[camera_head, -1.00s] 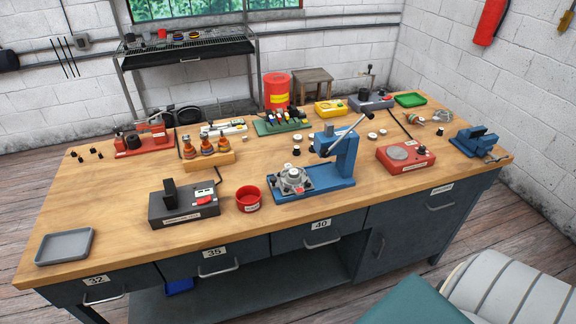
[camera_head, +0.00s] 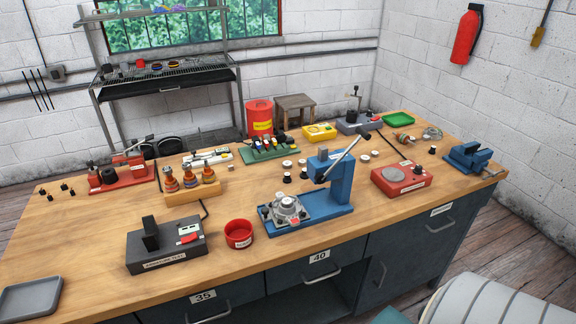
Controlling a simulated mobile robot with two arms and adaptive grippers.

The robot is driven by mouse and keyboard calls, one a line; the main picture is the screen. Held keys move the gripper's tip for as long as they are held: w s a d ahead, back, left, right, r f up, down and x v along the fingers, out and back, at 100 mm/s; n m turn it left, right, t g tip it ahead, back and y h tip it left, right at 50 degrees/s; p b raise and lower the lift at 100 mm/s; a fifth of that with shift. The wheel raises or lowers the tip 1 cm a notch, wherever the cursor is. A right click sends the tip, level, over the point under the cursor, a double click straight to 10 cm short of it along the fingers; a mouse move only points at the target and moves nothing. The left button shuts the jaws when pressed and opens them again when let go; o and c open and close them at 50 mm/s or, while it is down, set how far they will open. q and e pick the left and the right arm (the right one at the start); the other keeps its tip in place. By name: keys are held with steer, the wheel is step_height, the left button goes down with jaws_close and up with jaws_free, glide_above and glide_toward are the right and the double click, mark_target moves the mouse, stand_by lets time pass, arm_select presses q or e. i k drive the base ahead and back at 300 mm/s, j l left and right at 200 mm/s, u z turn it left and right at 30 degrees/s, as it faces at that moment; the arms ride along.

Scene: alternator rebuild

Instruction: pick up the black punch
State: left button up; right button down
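I cannot tell for sure which thing is the black punch. Small dark pieces (camera_head: 64,187) stand in a loose group at the left end of the wooden workbench (camera_head: 100,225). Several short pieces, some with pale tops and dark bodies, stand behind the blue press (camera_head: 340,185); one of them is a dark-bodied piece (camera_head: 287,178). A lone small dark piece (camera_head: 432,150) stands near the right end, between the red tester and the blue vise. Neither of my grippers is in view.
A grey tray (camera_head: 30,297), a black tester (camera_head: 165,245) and a red bowl (camera_head: 239,233) lie along the front. A red tester (camera_head: 400,180) and a blue vise (camera_head: 470,157) are at the right. Bare wood shows between the front things and at the left.

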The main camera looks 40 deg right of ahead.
mark_target(287, 179)
steer(key=i+z, duration=0.2)
steer(key=z, duration=0.15)
steer(key=i+z, duration=0.2)
steer(key=z, duration=0.15)
steer(key=i+j+z, duration=0.1)
steer(key=z, duration=0.25)
steer(key=i+z, duration=0.1)
steer(key=z, duration=0.45)
